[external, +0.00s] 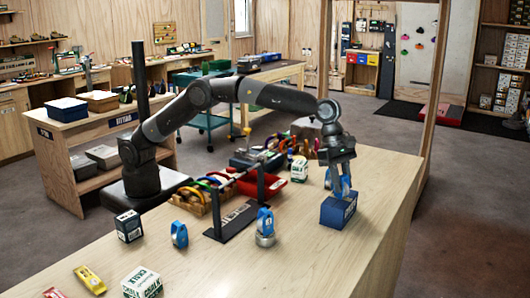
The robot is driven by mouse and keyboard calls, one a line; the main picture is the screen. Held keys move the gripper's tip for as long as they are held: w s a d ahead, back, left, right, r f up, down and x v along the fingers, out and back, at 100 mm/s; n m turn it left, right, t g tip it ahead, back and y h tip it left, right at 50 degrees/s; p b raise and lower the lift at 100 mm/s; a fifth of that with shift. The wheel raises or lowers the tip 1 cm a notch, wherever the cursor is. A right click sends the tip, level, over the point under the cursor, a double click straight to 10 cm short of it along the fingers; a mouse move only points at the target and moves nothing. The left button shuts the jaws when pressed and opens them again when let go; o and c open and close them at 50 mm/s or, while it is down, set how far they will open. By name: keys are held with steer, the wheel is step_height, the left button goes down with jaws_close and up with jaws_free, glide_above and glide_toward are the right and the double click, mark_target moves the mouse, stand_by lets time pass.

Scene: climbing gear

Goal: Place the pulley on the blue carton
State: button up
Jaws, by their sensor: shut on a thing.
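My gripper (341,184) is at the right end of the bench, directly above the blue carton (336,213). It points down and is shut on a blue pulley (346,186). The pulley's lower end is at the carton's top face; I cannot tell whether it touches. The fingers partly hide the pulley. The blue carton sits on the wooden bench top near its right edge. Another blue pulley-like piece (179,235) stands on the bench at left, and a similar one (265,221) stands at the middle by a silver round piece (265,240).
A black stand (232,222) rises mid-bench. Behind it are a wooden tray (197,208) of coloured gear and a red bin (262,187). The bench front right is clear.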

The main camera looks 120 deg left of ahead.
steer(key=o, duration=1)
steer(key=shift+f, duration=0.15)
steer(key=v, duration=1.2)
steer(key=s+d+r+m, duration=0.3)
steer(key=s+r+m, duration=0.2)
steer(key=s, duration=0.4)
steer(key=s+d+r+m, duration=0.35)
steer(key=s+m, duration=0.25)
steer(key=s, duration=0.2)
steer(key=s+d+f+m+t+y, duration=0.15)
steer(key=s+m, duration=0.45)
steer(key=s, duration=0.6)
steer(key=s+d+f+m+g, duration=0.1)
steer(key=s+d+f+m, duration=0.15)
steer(key=s+m, duration=0.65)
steer(key=s+f+m, duration=0.1)
steer(key=s+f, duration=0.1)
steer(key=s, duration=0.2)
steer(key=s+d+f+m, duration=0.1)
steer(key=s+f+m, duration=0.1)
steer(key=s, duration=0.3)
steer(key=s+f+m+t, duration=0.1)
steer(key=s+f+m, duration=0.1)
steer(key=s+f, duration=0.1)
steer(key=shift+s+d+f, duration=0.2)
steer(key=shift+s, duration=0.25)
steer(key=shift+s+d+f, duration=0.2)
steer(key=shift+s, duration=0.2)
